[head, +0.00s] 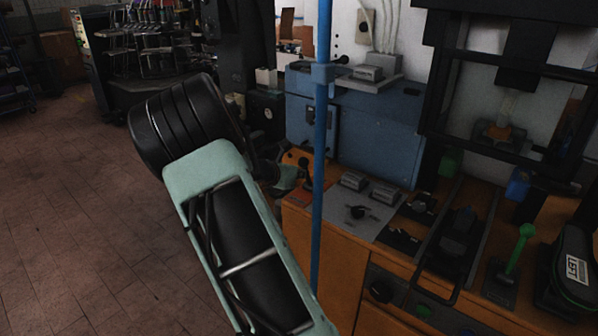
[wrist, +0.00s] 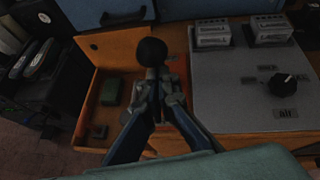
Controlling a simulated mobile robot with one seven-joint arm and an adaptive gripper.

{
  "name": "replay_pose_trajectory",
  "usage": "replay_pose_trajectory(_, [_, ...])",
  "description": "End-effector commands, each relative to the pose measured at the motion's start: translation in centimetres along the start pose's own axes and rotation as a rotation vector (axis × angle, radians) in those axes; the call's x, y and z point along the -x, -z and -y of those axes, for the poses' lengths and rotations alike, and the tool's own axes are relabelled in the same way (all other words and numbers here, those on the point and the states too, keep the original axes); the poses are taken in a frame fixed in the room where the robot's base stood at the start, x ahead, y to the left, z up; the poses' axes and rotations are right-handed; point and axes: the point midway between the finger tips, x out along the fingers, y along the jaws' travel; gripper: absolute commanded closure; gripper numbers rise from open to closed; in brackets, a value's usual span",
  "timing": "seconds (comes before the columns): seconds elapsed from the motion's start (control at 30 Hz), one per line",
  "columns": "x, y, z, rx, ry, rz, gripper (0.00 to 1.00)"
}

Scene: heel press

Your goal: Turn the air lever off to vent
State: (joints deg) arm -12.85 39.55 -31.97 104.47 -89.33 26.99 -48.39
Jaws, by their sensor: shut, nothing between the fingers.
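The likely air lever is a small black knob (wrist: 285,84) on a grey plate (wrist: 240,105); a label below it seems to read "air". Its pale mark points up and right; the smaller labels around it are too blurred to read. The lever also shows in the head view (head: 360,212), right of the blue pole. My gripper (wrist: 158,92) is shut and empty, left of the plate and apart from the lever. In the head view my gripper (head: 290,178) is partly hidden by my arm. A black ball (wrist: 152,51) shows at the fingertips; I cannot tell whether they touch.
A blue upright pole (head: 319,150) stands between my arm and the bench. Two small grey boxes (wrist: 212,33) (wrist: 268,28) sit behind the lever. A green-knobbed lever (head: 516,252) stands far right.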

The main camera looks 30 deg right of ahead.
Motion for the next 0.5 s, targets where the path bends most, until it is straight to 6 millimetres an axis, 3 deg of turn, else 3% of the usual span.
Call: replay_pose_trajectory(0.5, [-0.4,-2.1,0.6,-0.020,-0.011,-0.108,1.00])
